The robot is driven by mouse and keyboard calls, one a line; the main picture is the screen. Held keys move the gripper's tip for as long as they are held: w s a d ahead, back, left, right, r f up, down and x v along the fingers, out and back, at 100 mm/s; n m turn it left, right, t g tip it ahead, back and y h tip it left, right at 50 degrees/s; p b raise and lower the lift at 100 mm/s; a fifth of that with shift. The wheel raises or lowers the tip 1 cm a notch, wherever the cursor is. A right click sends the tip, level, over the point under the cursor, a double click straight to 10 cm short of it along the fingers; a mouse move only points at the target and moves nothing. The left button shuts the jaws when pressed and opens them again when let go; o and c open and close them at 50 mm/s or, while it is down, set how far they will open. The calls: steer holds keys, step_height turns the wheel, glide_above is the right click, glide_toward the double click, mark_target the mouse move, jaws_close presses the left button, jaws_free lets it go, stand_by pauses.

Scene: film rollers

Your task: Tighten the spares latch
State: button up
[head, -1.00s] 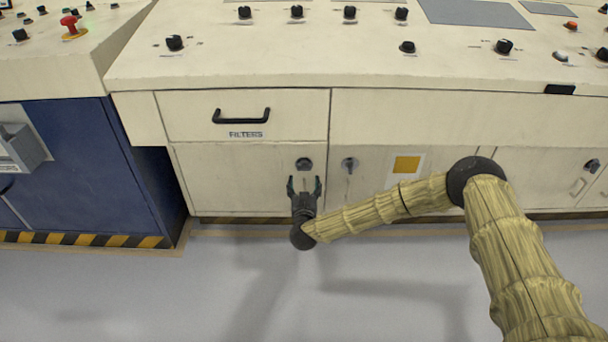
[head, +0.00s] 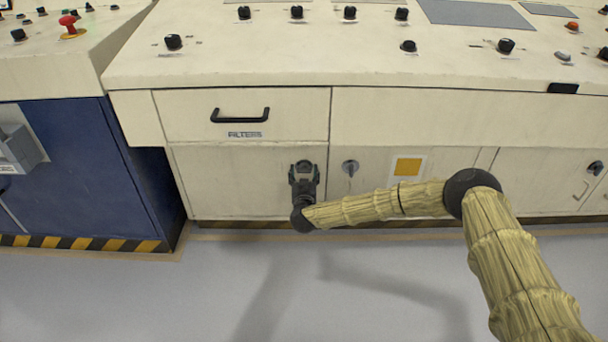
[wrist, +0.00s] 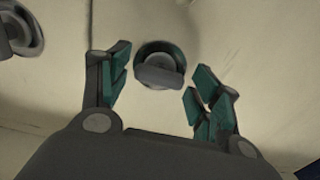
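A round latch with a dark grey turning grip (wrist: 159,76) sits on the cream cabinet door (head: 235,185) under the FILTERS drawer. No spares label is readable on it. My gripper (head: 304,175) is in front of this latch and mostly hides it in the head view. In the wrist view my gripper (wrist: 160,70) is open, with one green-padded finger on each side of the latch. Gaps show between both fingers and the grip. The grip lies roughly crosswise in the wrist view.
A second latch (head: 350,167) is just to the right on the neighbouring door, near a yellow square label (head: 407,166). The FILTERS drawer handle (head: 240,116) juts out above my gripper. A blue cabinet (head: 75,165) stands at left. The grey floor in front is clear.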

steer(key=c, duration=0.6)
steer(key=shift+c, duration=0.2)
steer(key=shift+r+m+p, duration=0.1)
steer(key=shift+m+p, duration=0.2)
steer(key=shift+p, duration=0.1)
steer(key=shift+r+m+p, duration=0.1)
steer(key=shift+m+p, duration=0.6)
steer(key=shift+p, duration=0.05)
steer(key=m, duration=0.2)
steer(key=shift+m+p, duration=0.35)
steer(key=shift+m, duration=0.05)
steer(key=m, duration=0.4)
steer(key=m+b, duration=0.1)
steer(key=m, duration=0.1)
steer(key=shift+f, duration=0.25)
steer(key=m+b, duration=0.1)
steer(key=m, duration=0.5)
steer(key=shift+m+b, duration=0.3)
